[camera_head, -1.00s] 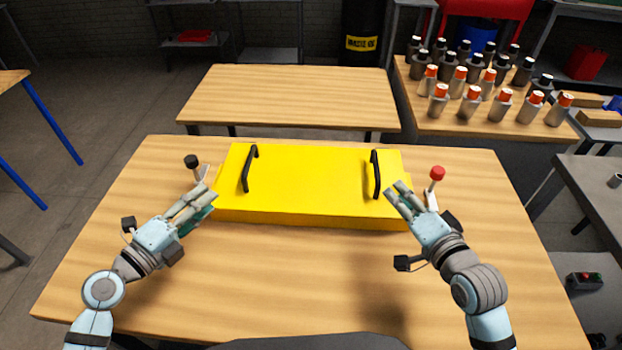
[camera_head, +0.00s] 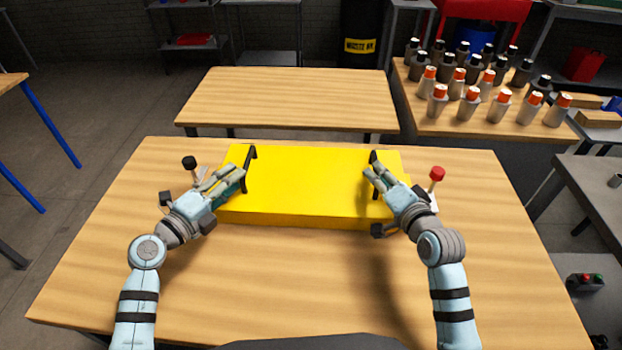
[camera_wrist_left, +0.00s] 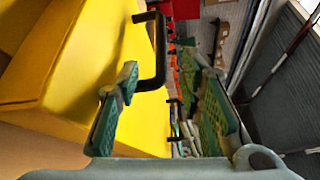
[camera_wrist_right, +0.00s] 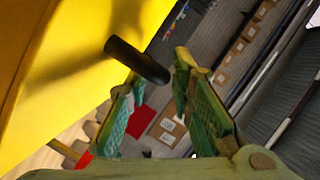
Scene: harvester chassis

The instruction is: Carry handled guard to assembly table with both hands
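The yellow guard (camera_head: 305,190) lies flat on the near wooden table and has two black handles on top. My left gripper (camera_head: 241,173) is at the left handle (camera_head: 250,155). In the left wrist view, the open fingers (camera_wrist_left: 165,95) have this handle (camera_wrist_left: 158,45) near their tips, with its lower part in the gap. My right gripper (camera_head: 371,174) is at the right handle (camera_head: 374,157). In the right wrist view, the open fingers (camera_wrist_right: 155,85) have the handle (camera_wrist_right: 137,60) at the mouth of their gap. Contact is unclear. The fingers partly hide both handles in the head view.
The near table (camera_head: 270,290) has clear room in front of the guard. A second wooden table (camera_head: 290,95) behind it is empty. Several bottles (camera_head: 470,95) crowd a table at back right.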

